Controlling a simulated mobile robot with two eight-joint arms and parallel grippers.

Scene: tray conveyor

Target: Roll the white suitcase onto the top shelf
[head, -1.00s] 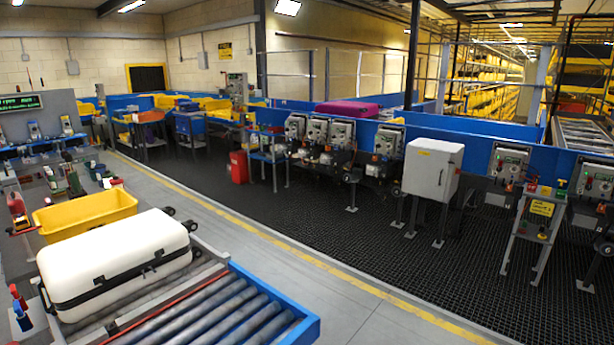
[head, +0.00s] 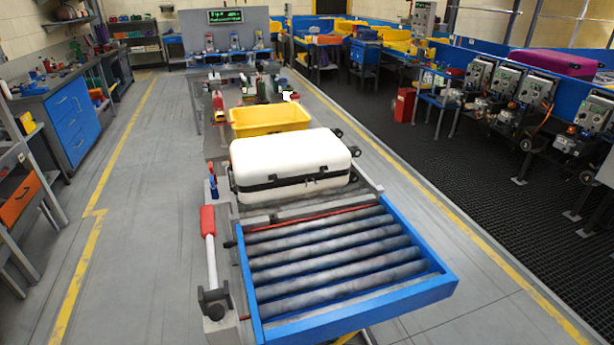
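The white suitcase (head: 287,153) lies on its side on the conveyor, just beyond a blue-framed roller section (head: 446,284). It has a black band along its near side and small black wheels at its right end. I cannot make out a top shelf for certain; a shelf unit with an orange drawer (head: 20,198) is cut off at the left edge. Neither of my grippers is in the head view.
A yellow bin (head: 268,118) stands behind the suitcase. A red-handled lever (head: 208,222) rises left of the rollers. A blue-drawer workbench (head: 72,118) stands at the left. The grey floor between bench and conveyor is clear. A magenta suitcase (head: 553,63) lies at the upper right.

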